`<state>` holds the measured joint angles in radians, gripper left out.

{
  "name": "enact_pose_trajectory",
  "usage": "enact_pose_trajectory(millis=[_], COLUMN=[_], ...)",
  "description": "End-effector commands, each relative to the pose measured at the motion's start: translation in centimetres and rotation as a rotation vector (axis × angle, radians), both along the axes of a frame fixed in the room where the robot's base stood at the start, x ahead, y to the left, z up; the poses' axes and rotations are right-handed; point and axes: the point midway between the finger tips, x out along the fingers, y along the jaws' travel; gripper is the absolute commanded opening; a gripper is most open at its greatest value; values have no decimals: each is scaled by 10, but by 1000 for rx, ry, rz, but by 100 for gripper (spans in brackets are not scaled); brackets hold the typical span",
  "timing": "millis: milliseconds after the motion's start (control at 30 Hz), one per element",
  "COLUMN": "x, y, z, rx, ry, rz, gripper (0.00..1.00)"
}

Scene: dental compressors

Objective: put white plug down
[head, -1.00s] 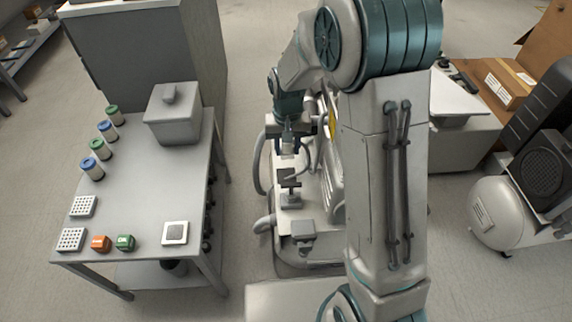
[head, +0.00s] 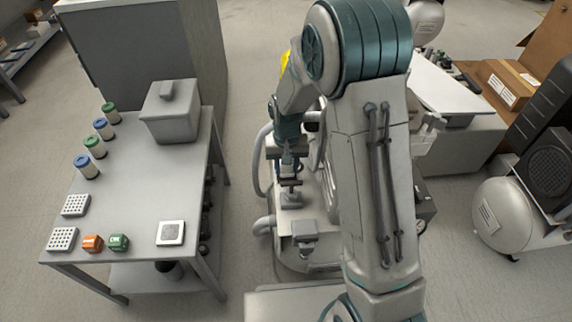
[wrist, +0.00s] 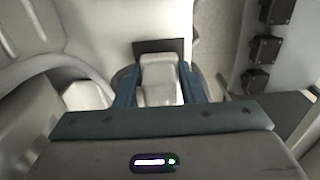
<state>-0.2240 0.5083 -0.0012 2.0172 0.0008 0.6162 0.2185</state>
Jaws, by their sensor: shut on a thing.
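The white plug (wrist: 160,82) is a pale block between the two blue fingers of my gripper (wrist: 160,92) in the wrist view, with a dark rectangular part right behind it. My gripper is shut on it. In the head view my gripper (head: 288,164) points down over the machine between the grey table and my arm, just above a small dark fitting on a light base (head: 291,200). The plug is small there and mostly hidden by the fingers. I cannot tell whether it touches anything below.
A white tank (head: 505,220) stands at right.

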Motion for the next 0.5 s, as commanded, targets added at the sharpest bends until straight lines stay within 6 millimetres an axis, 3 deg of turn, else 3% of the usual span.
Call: enact_pose_trajectory(millis=[333,367,400,500], x=[0,0,0,0], y=[0,0,0,0], z=[-7,-8,-8,-7], rx=[0,0,0,0], ry=[0,0,0,0], rz=[0,0,0,0], gripper=[0,44,55,57])
